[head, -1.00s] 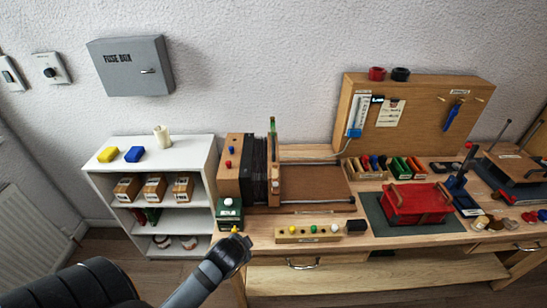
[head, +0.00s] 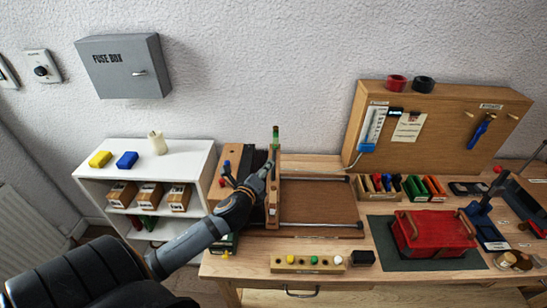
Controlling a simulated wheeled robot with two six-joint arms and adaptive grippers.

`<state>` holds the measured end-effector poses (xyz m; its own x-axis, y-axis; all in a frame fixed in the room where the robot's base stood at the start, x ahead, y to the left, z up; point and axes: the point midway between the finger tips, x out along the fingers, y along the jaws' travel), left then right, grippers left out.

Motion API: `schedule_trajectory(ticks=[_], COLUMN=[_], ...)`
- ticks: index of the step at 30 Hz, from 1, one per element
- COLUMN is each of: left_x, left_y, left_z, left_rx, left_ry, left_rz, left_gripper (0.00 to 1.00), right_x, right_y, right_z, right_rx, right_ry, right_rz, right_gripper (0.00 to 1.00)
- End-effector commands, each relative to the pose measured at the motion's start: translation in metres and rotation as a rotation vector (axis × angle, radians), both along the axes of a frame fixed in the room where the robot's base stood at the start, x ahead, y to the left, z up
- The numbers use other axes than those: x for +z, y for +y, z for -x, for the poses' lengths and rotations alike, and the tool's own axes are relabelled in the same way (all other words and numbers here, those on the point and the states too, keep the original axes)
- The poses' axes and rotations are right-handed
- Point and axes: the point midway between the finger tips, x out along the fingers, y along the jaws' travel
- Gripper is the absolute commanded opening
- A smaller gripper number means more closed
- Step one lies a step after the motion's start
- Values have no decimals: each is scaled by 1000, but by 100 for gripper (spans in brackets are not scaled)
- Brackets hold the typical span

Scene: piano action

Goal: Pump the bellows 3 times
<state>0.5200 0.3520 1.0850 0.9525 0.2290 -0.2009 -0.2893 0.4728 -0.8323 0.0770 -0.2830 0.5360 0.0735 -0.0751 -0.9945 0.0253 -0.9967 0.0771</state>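The bellows (head: 259,157) are dark pleated folds on the bench, between a wooden box (head: 229,158) at left and an upright wooden board (head: 273,203) at right. A green-topped handle (head: 276,136) stands up at the board's far end. My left gripper (head: 267,170) is over the bellows, with its tips close to the board, below the handle. My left arm hides much of the box and the near part of the folds. Whether the tips touch the board, and whether they are open, I cannot tell. My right gripper is not in view.
Right of the board lies a flat brown bed with metal rails (head: 318,224). In front is a wooden block with coloured knobs (head: 308,263). A red box (head: 433,232) sits on a dark mat. A white shelf (head: 186,158) stands left; a tool board (head: 440,128) stands behind.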

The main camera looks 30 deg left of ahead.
Motion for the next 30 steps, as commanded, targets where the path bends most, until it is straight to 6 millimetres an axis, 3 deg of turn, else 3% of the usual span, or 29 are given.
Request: schedule_trajectory(ticks=[2, 4, 10, 13, 16, 22, 30], left_x=[0, -3, -11, -14, -15, -16, -16], left_y=[5, 8, 16, 18, 18, 18, 18], left_z=[-18, -33, -65, -73, -76, -76, -76], left_rx=[6, 4, 4, 2, 2, 1, 1], left_ry=[-4, -3, 0, -1, 0, 0, 0], left_rz=[6, 7, 4, 4, 2, 2, 3], left_gripper=[36, 36, 36, 36, 36, 36, 1], right_x=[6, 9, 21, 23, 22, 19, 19], right_y=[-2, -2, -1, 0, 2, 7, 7], right_z=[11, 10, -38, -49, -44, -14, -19], right_rx=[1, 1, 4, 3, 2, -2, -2], right_ry=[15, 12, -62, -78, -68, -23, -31], right_rz=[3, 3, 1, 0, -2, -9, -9], right_gripper=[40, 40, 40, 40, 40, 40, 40])
